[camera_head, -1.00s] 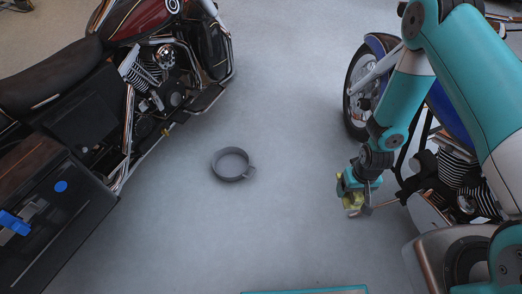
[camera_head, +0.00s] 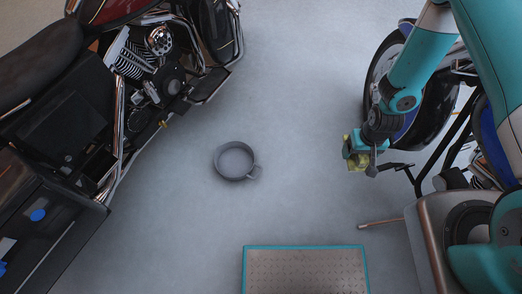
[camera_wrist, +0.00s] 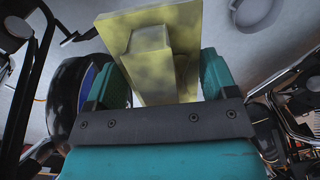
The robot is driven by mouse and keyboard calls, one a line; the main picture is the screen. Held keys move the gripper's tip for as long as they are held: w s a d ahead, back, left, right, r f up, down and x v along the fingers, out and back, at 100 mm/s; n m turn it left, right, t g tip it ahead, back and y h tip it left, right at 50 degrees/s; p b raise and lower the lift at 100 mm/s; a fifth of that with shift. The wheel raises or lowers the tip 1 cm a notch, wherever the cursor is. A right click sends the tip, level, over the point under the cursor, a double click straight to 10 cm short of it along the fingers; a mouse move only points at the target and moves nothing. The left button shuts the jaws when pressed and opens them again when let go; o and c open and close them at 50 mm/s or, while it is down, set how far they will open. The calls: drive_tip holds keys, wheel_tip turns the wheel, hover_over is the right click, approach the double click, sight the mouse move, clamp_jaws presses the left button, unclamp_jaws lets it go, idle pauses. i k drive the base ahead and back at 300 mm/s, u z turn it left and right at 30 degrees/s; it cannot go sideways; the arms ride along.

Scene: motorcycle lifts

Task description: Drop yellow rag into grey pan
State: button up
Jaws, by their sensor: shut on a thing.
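The yellow rag (camera_wrist: 150,50) is held between the teal fingers of my gripper (camera_wrist: 165,82) in the wrist view. In the head view the rag (camera_head: 356,160) shows as a small yellow patch at my gripper (camera_head: 360,150), on the right, beside the blue motorcycle. My gripper is shut on the rag, above the floor. The grey pan (camera_head: 221,170) lies on the floor left of centre, a round shallow dish with a short spout or handle at its right. It is well apart from my gripper. Part of the pan (camera_wrist: 234,17) also shows at the top right of the wrist view.
A dark red and black motorcycle (camera_head: 60,110) fills the left. A motorcycle with a large front wheel (camera_head: 425,120) stands on the right, close to my arm. A textured metal plate with teal edges (camera_head: 305,270) is at the bottom. Grey floor (camera_head: 300,120) between is clear.

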sight(238, 161)
drive_tip(key=u, duration=0.65)
drive_tip(key=i, duration=0.95)
drive_tip(key=u, duration=0.7)
